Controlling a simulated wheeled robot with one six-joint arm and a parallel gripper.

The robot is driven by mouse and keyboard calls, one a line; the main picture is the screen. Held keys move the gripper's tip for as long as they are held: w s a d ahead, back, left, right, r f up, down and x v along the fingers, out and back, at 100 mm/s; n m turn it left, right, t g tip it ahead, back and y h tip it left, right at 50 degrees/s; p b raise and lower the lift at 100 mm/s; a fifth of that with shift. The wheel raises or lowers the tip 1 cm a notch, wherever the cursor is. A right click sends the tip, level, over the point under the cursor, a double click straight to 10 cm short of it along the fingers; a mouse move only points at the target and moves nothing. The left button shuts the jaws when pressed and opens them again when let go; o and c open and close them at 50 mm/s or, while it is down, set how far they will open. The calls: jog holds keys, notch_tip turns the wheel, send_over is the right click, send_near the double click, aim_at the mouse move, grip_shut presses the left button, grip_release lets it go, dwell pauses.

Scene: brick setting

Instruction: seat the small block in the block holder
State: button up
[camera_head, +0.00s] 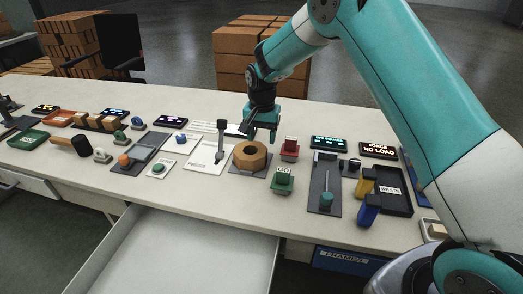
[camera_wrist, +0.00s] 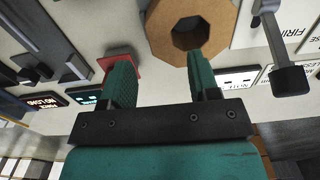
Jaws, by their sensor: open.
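My gripper (camera_head: 262,135) is open and empty, pointing down above the bench between the wooden octagonal ring and the red push-button box. In the wrist view its two green fingers (camera_wrist: 161,72) stand apart with nothing between them. Several small tan blocks (camera_head: 95,121) sit in a row on a dark rack far to the left, well away from my gripper. I cannot tell surely which one is the small block. The rack looks like the block holder, but its slots are too small to make out.
The octagonal ring (camera_head: 250,155) and red button box (camera_head: 289,148) are close to my gripper; both also show in the wrist view (camera_wrist: 190,28). A green GO button (camera_head: 283,181), lever panels and a waste tray (camera_head: 393,201) crowd the bench. A drawer (camera_head: 180,255) stands open in front.

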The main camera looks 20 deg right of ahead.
jog(key=s+a+r+n+y, duration=0.1)
jog(key=s+a+r+n, duration=0.15)
jog(key=s+r, duration=0.5)
jog(key=s+a+r+n+y, duration=0.1)
jog(key=s+a+r+n, duration=0.1)
jog(key=s+r+n, duration=0.35)
jog(key=s+a+r+n+y, duration=0.1)
jog(key=s+r+n, duration=0.2)
jog(key=s, duration=0.9)
jog(key=s+a+r+n+y, duration=0.1)
jog(key=s+a+r+n, duration=0.15)
jog(key=s, duration=0.85)
jog(key=shift+a+r+p+v, duration=0.1)
jog(key=shift+a+p+v, duration=0.1)
jog(key=shift+p+v, duration=0.7)
jog(key=shift+a+r+p+v, duration=0.1)
jog(key=shift+a+p+v, duration=0.1)
jog(key=shift+p+v, duration=0.7)
jog(key=shift+a+r+p+v, duration=0.1)
jog(key=shift+a+p+v, duration=0.1)
jog(key=shift+p+v, duration=0.7)
jog(key=shift+f, duration=0.1)
